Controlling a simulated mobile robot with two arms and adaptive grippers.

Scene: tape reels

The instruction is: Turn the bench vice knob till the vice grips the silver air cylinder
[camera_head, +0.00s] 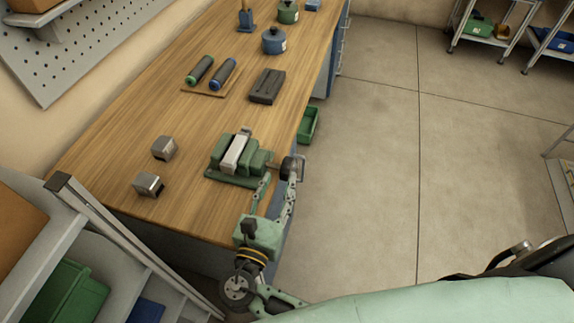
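The green bench vice (218,152) sits near the right edge of the wooden bench. The silver air cylinder (235,154), a pale bar, lies between its jaws; I cannot tell whether both jaws touch it. The dark vice knob (287,169) sticks out on the right, past the bench edge. My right gripper (281,175) is at the knob, its fingers spread apart. One finger is beside the knob on the right, and the other is lower left near the vice base. Contact with the knob is unclear. My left gripper is not in view.
Two metal blocks (164,147) (149,184) stand left of the vice on the bench (110,155). Behind it are a dark tray (267,86), two rollers on a board (211,92) and a blue pot (274,41). A shelf with a green bin (66,290) is at lower left.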

